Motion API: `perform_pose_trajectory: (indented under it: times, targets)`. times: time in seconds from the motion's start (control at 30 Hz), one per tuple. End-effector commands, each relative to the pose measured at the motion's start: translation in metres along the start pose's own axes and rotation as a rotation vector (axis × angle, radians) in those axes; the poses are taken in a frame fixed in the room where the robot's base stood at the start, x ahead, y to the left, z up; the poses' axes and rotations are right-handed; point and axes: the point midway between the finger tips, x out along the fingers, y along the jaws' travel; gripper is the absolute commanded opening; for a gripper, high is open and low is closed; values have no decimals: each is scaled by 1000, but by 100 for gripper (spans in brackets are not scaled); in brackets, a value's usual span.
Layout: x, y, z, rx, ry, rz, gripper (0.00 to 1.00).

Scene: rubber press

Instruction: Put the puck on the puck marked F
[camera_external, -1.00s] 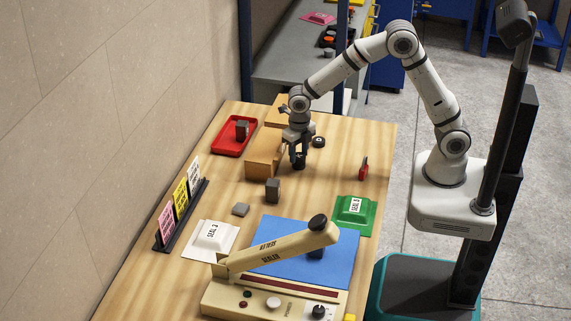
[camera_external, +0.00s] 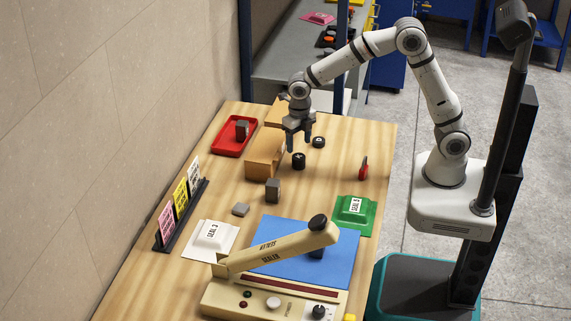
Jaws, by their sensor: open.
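A black puck (camera_external: 298,160) with a white mark on top stands on the wooden table; it looks taller than one puck, but I cannot tell if it is two stacked. A second, flatter black puck (camera_external: 318,142) lies apart from it, to the right and farther back. The letters on both are too small to read surely. My gripper (camera_external: 299,145) is open and empty, pointing down just above the nearer puck, with a gap between them.
Cardboard boxes (camera_external: 264,154) stand close left of my gripper. A red tray (camera_external: 228,148) holds a dark grey block. A red-handled item (camera_external: 363,167) is to the right. Grey blocks, seal pads and a sealer (camera_external: 275,250) with a raised arm fill the front.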

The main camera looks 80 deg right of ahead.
Motion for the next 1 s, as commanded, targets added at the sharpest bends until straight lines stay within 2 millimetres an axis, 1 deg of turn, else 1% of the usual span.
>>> perform_pose_trajectory:
  times: [0.03,0.1,0.23,0.3,0.43,0.57,0.67,0.77,0.8,0.87,1.0]
  targets:
    - [-13,0,0,0,-4,4,62]
    - [-27,1,1,0,-4,4,62]
    - [-50,0,0,0,-3,3,62]
    - [-59,0,0,0,-2,2,62]
    - [-70,-1,0,8,-1,1,62]
    - [-80,-14,-6,127,-10,11,62]
    - [-92,-35,-17,338,-24,30,62]
    - [-103,-63,-33,618,-36,58,62]
    - [-106,-74,-40,735,-39,71,62]
    - [-110,-91,-51,908,-42,91,62]
    - [-115,-128,-78,1314,-38,143,62]
